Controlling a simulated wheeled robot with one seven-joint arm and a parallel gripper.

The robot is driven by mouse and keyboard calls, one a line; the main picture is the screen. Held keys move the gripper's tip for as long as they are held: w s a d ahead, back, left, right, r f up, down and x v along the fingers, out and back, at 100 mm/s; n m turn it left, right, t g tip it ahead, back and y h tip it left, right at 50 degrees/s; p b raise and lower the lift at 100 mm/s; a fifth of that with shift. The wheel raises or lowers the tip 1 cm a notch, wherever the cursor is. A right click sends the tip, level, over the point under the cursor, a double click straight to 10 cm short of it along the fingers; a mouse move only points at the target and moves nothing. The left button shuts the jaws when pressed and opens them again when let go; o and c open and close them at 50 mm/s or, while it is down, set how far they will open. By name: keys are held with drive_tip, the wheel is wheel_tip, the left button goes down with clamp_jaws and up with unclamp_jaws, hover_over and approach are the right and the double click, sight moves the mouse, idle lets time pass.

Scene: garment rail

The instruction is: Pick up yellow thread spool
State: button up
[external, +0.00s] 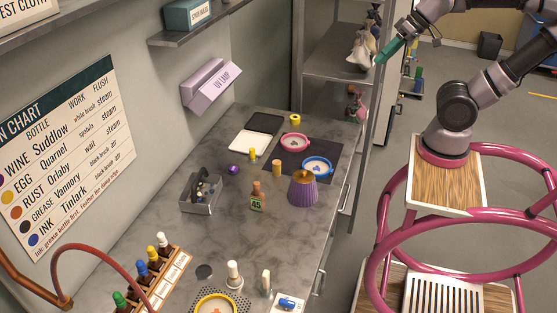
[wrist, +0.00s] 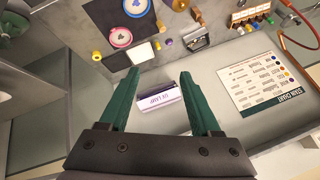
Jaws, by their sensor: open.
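A round yellow spool-like piece (external: 295,119) stands at the far end of the grey counter (external: 215,250); it also shows at the left of the wrist view (wrist: 97,56). A smaller yellow piece (external: 252,154) stands by the white tray. I cannot tell for sure which of the two is the thread spool. My gripper (external: 380,57), with green fingers, is in the air beyond the counter's right edge, by the shelf rack, far from both. In the wrist view my gripper (wrist: 167,73) is open, with nothing held between its fingers.
A pink-rimmed dish (external: 294,142) and a blue-rimmed dish (external: 317,166) lie near the yellow pieces. A purple pleated cone (external: 303,190), a brown bottle (external: 257,198) and a grey bin (external: 201,194) stand nearer. A UV lamp box (external: 210,86) hangs on the wall.

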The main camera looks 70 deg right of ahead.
drive_tip(key=shift+o, duration=0.3)
drive_tip(key=shift+o, duration=0.7)
